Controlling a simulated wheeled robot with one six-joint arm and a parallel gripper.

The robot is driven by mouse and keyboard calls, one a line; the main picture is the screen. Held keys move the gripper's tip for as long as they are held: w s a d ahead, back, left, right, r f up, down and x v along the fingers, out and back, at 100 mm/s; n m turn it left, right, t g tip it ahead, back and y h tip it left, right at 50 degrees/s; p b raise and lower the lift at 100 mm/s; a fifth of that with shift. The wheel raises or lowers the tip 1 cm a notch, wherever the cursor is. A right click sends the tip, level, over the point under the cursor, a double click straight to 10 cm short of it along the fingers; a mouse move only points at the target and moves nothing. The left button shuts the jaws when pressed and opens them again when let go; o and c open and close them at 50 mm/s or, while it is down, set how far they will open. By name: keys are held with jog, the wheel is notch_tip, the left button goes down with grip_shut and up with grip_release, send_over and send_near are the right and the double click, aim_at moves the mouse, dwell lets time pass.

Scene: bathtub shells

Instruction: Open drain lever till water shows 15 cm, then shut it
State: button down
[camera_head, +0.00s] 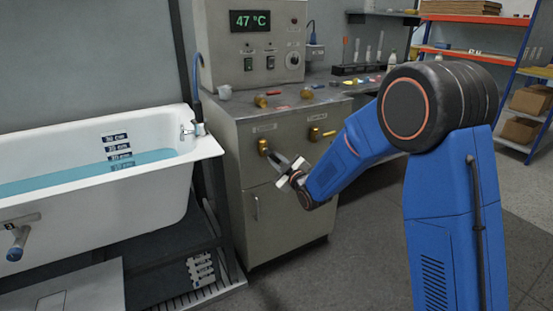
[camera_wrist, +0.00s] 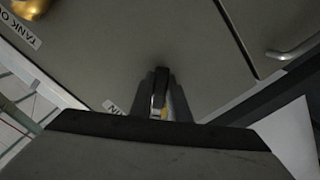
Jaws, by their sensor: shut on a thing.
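The white bathtub (camera_head: 70,195) at the left holds blue water (camera_head: 70,175). Small depth labels (camera_head: 116,138) run down its inner wall; the upper ones are above the water, the lowest is under it, and their figures are mostly too small to read. A metal fitting with a blue end, perhaps the drain lever (camera_head: 18,240), sticks out low on the tub's outside, far from my gripper. My gripper (camera_head: 284,166) is at the cabinet front, shut on the lever of the left brass valve (camera_head: 263,146). In the wrist view the fingers (camera_wrist: 160,95) close around a dark lever with a brass part.
A second brass valve (camera_head: 315,133) sits right of it on the grey cabinet (camera_head: 285,215); its label reads TANK O in the wrist view (camera_wrist: 20,25). A control box (camera_head: 255,45) shows 47 °C. Shelves (camera_head: 535,80) stand at the right. The floor between is clear.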

jog(key=shift+f, duration=0.15)
dwell(0.3)
jog(key=c, duration=1.7)
grip_release()
jog(key=v, duration=1.7)
jog(key=shift+s+d, duration=0.2)
